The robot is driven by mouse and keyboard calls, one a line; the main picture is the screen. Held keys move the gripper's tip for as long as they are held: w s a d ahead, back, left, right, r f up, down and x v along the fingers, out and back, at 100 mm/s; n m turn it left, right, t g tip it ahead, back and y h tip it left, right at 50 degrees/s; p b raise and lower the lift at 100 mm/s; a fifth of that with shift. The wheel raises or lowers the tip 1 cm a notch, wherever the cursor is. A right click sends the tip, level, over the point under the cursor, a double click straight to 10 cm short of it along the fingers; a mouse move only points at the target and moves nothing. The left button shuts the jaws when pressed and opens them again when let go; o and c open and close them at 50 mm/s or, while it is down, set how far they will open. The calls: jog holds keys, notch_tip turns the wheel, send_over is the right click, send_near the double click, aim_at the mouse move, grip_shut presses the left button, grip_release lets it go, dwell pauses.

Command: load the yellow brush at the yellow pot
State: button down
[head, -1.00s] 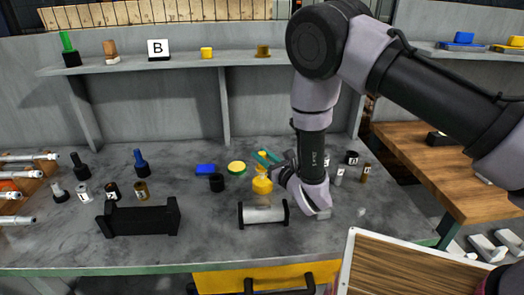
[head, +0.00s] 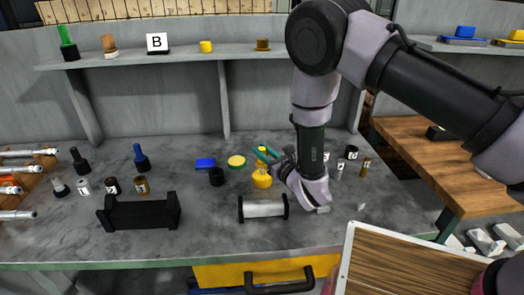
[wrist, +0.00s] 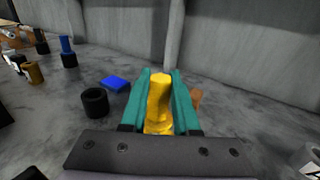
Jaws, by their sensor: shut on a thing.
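My gripper (head: 266,154), with teal fingers, is shut on the yellow brush (head: 262,149) above the grey bench. In the wrist view the brush (wrist: 159,97) fills the gap between the two fingers. The yellow pot (head: 262,180) stands on the bench directly below the gripper in the head view. The fingers hide part of the brush. I cannot tell whether the brush's lower end is in the pot, touching it or just above it.
A pale roller in a black stand (head: 263,207) is in front. Small labelled jars stand to the right. The wall is close behind.

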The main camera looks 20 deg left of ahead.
jog(key=shift+f, duration=0.5)
dwell(1.1)
jog(key=shift+r, duration=0.1)
jog(key=shift+r, duration=3.5)
jog(key=shift+w, duration=0.1)
